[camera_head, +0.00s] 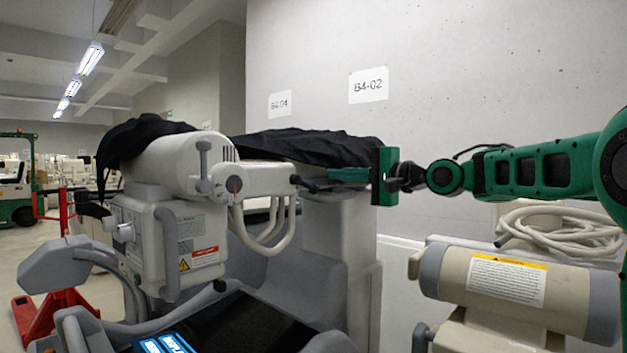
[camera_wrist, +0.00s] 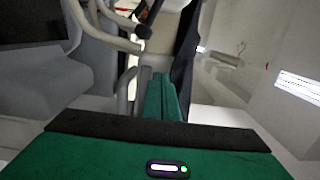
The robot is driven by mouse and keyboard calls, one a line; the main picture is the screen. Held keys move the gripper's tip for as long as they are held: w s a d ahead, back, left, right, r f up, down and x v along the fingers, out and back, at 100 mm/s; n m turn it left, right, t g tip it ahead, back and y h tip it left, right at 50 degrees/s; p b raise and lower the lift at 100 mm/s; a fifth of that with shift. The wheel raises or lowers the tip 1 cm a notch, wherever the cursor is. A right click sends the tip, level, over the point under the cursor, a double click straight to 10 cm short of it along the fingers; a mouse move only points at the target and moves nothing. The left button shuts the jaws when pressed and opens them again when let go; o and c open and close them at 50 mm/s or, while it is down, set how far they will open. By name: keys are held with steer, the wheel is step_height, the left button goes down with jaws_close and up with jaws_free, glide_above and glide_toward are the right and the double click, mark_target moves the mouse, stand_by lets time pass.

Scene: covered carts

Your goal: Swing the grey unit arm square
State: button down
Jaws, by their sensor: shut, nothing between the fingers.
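The grey unit (camera_head: 170,235) stands left of centre in the head view, with a white cylinder head and a boxy body. Its arm (camera_head: 250,184) reaches right from a dial and ends in a dark handle (camera_head: 308,185). A dark-tipped grey bar (camera_wrist: 142,32) shows at the top of the wrist view; I cannot tell whether it is the same handle. My gripper (camera_head: 332,174) points left, with its green fingers shut and empty. Its tips are close to the handle in the head view; contact is unclear. The fingers also show in the wrist view (camera_wrist: 160,78).
A black cover (camera_head: 310,146) drapes behind the arm. White hoses (camera_head: 265,235) hang below it. A beige cylinder unit (camera_head: 515,285) with a coiled hose (camera_head: 560,230) stands at the right. A concrete wall (camera_head: 450,60) closes the back. A red pallet jack (camera_head: 45,310) is at the left.

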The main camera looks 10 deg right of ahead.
mark_target(300, 173)
steer(key=x, duration=1.3)
steer(key=shift+w+a+f, duration=0.1)
steer(key=shift+w+a, duration=0.1)
steer(key=shift+w, duration=0.05)
steer(key=shift+w+d, duration=0.1)
steer(key=shift+w, duration=0.05)
